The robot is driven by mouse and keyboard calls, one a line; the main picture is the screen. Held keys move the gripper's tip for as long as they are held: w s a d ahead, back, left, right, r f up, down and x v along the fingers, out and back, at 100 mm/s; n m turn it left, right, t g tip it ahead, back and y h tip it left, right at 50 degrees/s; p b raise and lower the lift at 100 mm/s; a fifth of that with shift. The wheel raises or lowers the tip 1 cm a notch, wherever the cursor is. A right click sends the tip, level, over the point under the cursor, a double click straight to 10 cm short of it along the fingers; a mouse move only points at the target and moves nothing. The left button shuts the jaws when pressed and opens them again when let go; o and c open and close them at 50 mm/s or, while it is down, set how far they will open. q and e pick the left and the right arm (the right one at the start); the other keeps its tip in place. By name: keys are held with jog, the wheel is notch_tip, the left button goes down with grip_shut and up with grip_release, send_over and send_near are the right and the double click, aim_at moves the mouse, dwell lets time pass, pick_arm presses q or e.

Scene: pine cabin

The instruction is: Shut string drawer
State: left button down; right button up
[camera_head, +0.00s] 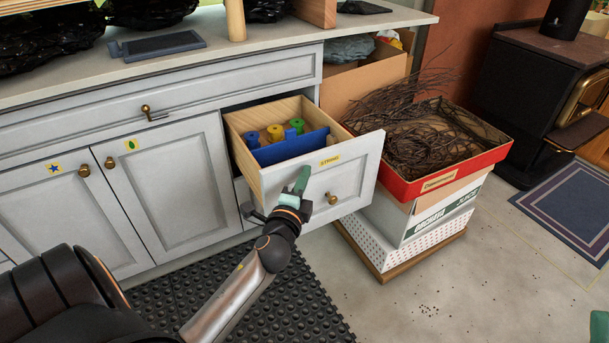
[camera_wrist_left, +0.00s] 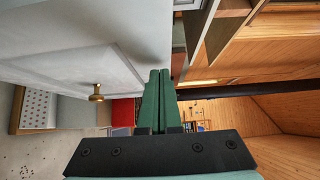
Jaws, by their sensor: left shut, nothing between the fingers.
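The string drawer (camera_head: 352,178) is pulled out of the grey-white cabinet, with a yellow label and a brass knob (camera_head: 332,198) on its front. Inside are several spools (camera_head: 276,132) behind a blue divider (camera_head: 290,148). My left gripper (camera_head: 302,180), with green fingers, is shut and empty at the left part of the drawer front. I cannot tell whether it touches. In the left wrist view the shut fingers (camera_wrist_left: 159,98) lie beside the pale drawer front (camera_wrist_left: 70,68) and its knob. A green piece at the head view's lower right edge may be my right gripper (camera_head: 600,326).
Right of the drawer, a red-rimmed box of twigs (camera_head: 440,182) stands on stacked boxes, close to the drawer front. A cardboard box (camera_head: 350,82) is behind. Closed cabinet doors (camera_head: 170,190) are left. A black mat (camera_head: 300,305) covers the floor below.

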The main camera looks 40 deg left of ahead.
pick_arm(q)
jog(key=shift+a, duration=0.2)
pick_arm(e)
jog(key=shift+w+a, duration=0.15)
jog(key=shift+a, duration=0.1)
pick_arm(q)
jog(key=shift+w, duration=0.1)
